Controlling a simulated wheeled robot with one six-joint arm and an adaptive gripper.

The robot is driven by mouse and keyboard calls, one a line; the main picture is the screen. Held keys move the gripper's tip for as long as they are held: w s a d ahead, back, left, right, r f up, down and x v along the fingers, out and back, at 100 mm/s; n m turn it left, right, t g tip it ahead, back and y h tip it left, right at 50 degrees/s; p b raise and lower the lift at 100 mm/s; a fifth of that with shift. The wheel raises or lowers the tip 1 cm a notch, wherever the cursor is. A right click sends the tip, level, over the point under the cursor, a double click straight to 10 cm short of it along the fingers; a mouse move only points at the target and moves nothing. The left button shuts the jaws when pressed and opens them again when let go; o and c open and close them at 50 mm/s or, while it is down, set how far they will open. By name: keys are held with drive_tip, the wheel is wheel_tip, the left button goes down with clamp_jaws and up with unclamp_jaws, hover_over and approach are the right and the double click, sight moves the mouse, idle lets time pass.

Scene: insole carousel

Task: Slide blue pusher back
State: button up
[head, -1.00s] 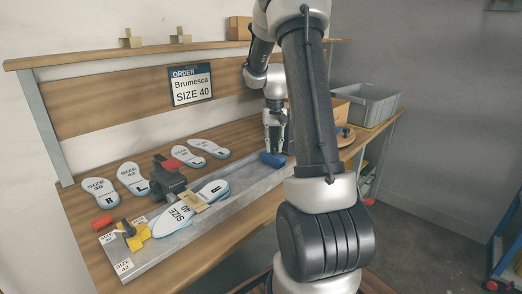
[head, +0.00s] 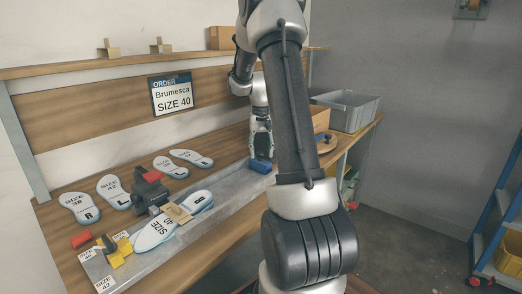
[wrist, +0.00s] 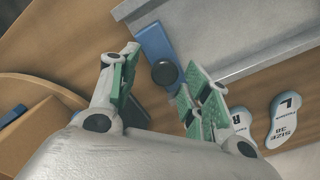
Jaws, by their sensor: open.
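The blue pusher (head: 262,167) sits at the far right end of the grey metal channel (head: 230,186). In the wrist view the blue pusher (wrist: 153,42) is a blue bar with a round black knob (wrist: 164,72). My gripper (head: 260,150) is over the pusher. In the wrist view my gripper (wrist: 163,62) is open, its green-padded fingers on either side of the knob in the picture. I cannot tell whether they touch it. A SIZE 40 insole (head: 155,232) lies in the channel toward the left, with a tan piece (head: 178,214) over it.
Several insoles (head: 112,190) lie on the wooden bench behind the channel. A dark clamp with a red top (head: 150,192) and a yellow piece (head: 118,252) stand near its left end.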

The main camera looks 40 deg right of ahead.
sight(261, 152)
wheel_tip(261, 152, up, 12)
idle(0.5)
idle(0.4)
drive_tip(key=s+a+r+n+t, duration=0.1)
drive_tip(key=s+a+n+t, duration=0.1)
drive_tip(key=s+a, duration=0.8)
drive_tip(key=s+a+r+n+t, duration=0.2)
drive_tip(key=s+a+n, duration=0.2)
drive_tip(key=s+a, duration=0.7)
drive_tip(key=shift+s+a+n, duration=0.2)
drive_tip(key=shift+s+n, duration=0.2)
drive_tip(key=shift+s, duration=1.6)
